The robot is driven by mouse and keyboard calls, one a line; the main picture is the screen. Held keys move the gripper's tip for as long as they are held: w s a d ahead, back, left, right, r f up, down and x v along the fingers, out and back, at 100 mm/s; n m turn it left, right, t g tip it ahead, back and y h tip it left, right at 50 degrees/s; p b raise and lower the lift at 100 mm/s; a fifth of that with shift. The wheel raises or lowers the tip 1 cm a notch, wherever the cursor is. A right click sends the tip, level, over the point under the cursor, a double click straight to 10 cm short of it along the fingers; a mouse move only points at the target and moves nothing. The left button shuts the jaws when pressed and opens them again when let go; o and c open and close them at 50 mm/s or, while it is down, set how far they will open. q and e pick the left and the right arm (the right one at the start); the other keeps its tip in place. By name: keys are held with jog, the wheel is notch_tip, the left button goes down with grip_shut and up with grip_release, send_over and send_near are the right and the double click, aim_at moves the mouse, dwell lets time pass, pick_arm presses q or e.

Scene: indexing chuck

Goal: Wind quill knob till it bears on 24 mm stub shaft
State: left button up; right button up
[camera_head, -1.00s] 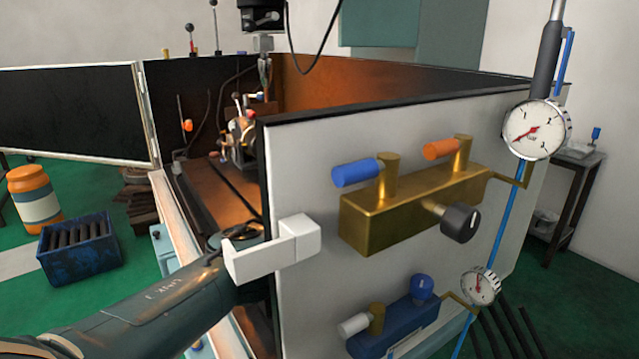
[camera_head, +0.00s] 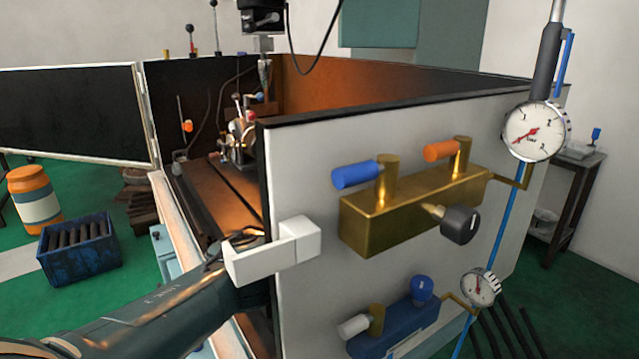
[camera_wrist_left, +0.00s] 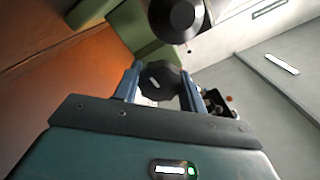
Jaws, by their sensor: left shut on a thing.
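In the left wrist view, my left gripper (camera_wrist_left: 158,92) is shut on a dark faceted knob (camera_wrist_left: 154,78) with a pale mark, which I take to be the quill knob. Its blue-grey fingers lie on either side of the knob. A dark round part with a lighter centre (camera_wrist_left: 180,15) shows just above it. I cannot make out the stub shaft or whether anything bears on it. In the head view my left gripper is hidden behind the grey panel; only my arm shows. My right gripper is in neither view.
In the head view the grey panel (camera_head: 300,180) carries a brass block (camera_head: 400,215) with a black knob (camera_head: 460,225) and blue and orange handles. Dial gauges (camera_head: 533,131) stand at the right. A blue crate (camera_head: 78,245) and an orange drum (camera_head: 35,200) are on the floor at left.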

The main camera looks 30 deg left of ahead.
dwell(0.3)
pick_arm(q)
jog(key=o, duration=1)
jog(key=shift+c, duration=0.2)
jog(key=shift+d, duration=0.1)
jog(key=v, duration=0.7)
jog(key=shift+s+p, duration=0.15)
jog(key=shift+p, duration=0.3)
jog(key=shift+d, duration=0.1)
